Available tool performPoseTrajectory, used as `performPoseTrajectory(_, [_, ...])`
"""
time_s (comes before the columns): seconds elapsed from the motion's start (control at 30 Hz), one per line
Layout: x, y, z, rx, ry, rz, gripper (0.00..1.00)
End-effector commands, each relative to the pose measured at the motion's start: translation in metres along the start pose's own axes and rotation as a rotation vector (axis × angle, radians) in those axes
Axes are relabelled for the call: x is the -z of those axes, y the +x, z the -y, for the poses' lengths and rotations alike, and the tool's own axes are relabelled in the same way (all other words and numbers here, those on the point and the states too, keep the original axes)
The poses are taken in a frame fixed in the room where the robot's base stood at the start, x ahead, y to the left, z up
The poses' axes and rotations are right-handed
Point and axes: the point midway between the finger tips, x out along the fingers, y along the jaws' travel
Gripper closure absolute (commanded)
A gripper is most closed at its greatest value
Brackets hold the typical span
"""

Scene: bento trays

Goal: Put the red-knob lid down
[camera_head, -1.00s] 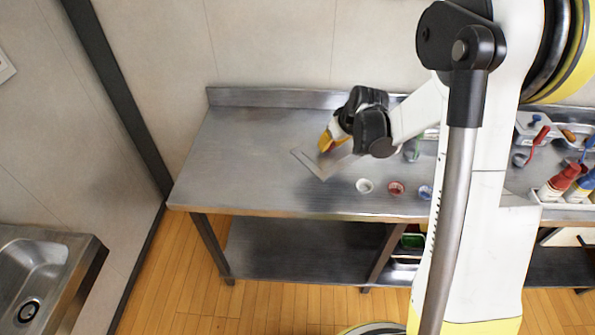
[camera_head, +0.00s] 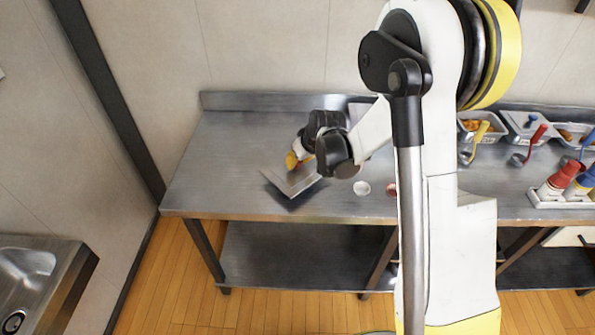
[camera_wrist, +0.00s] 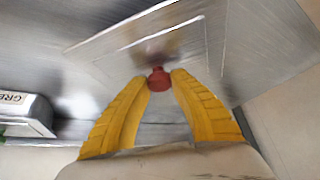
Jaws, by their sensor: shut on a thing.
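The red-knob lid (camera_head: 290,186) is a flat, grey metal plate, held above the left part of the steel table and slightly tilted. Its red knob (camera_wrist: 158,79) shows in the wrist view between the two yellow fingers. My gripper (camera_wrist: 160,85) is shut on that knob, and the lid's plate (camera_wrist: 115,45) spreads out beyond the fingers. In the head view my gripper (camera_head: 295,160) is partly hidden by the wrist. A dark shadow lies below the lid's near edge.
The steel table (camera_head: 220,160) is bare to the left of the lid. A small white cup (camera_head: 362,188) and a reddish cup (camera_head: 391,190) stand to the right. Squeeze bottles (camera_head: 560,180) and food pans (camera_head: 480,127) are farther right. A container labelled GRE (camera_wrist: 22,112) shows in the wrist view.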

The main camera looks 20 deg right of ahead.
Motion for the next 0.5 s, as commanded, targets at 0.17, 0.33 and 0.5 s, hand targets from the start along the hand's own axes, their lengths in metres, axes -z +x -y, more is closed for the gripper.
performPoseTrajectory(0.17, [-0.015,0.027,-0.001,0.0,0.0,0.0,1.0])
performPoseTrajectory(0.33, [-0.018,0.031,-0.001,0.0,0.0,0.0,1.0])
performPoseTrajectory(0.5, [-0.018,0.031,-0.001,0.0,0.0,0.0,1.0])
